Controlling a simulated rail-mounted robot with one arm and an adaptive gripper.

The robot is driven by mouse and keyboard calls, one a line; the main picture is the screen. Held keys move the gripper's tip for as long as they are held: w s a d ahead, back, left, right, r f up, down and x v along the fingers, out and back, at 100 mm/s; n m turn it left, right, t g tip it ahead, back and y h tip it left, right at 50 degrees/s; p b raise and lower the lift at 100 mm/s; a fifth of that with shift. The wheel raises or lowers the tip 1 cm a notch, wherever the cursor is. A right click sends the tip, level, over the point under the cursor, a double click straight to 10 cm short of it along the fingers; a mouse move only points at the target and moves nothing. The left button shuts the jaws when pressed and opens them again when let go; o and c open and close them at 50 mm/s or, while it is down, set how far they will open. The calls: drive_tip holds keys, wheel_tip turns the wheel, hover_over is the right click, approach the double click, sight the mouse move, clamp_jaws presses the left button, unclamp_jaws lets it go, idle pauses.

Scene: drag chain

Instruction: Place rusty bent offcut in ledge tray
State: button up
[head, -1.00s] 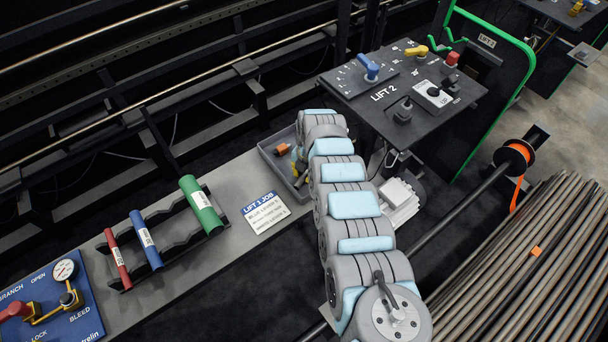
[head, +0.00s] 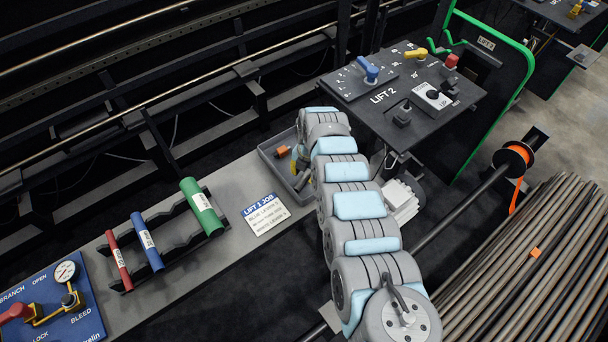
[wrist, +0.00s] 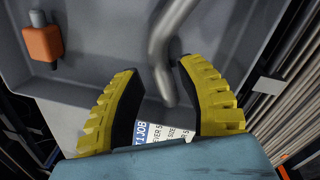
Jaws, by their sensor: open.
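A bent, dull grey tube (wrist: 161,45), which looks like the offcut, lies in the grey ledge tray (wrist: 90,75) in the wrist view; rust is not clear on it. Its lower end is between my gripper's yellow fingers (wrist: 157,88). The fingers are spread, with a visible gap on each side of the tube. In the head view the tray (head: 266,153) sits at the far end of the ledge, and my arm covers its right part. My gripper is mostly hidden there.
An orange block with a grey pin (wrist: 42,42) lies in the tray's left part. A printed job card (head: 266,213) lies on the ledge before the tray. A rack with red, blue and green (head: 202,206) tubes stands left. The Lift 2 console (head: 400,95) stands close right.

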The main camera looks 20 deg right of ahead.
wheel_tip(320, 180, up, 10)
drive_tip(key=p, duration=0.1)
drive_tip(key=shift+s+d+r, duration=0.15)
drive_tip(key=shift+s+d, duration=0.2)
drive_tip(key=shift+s, duration=0.1)
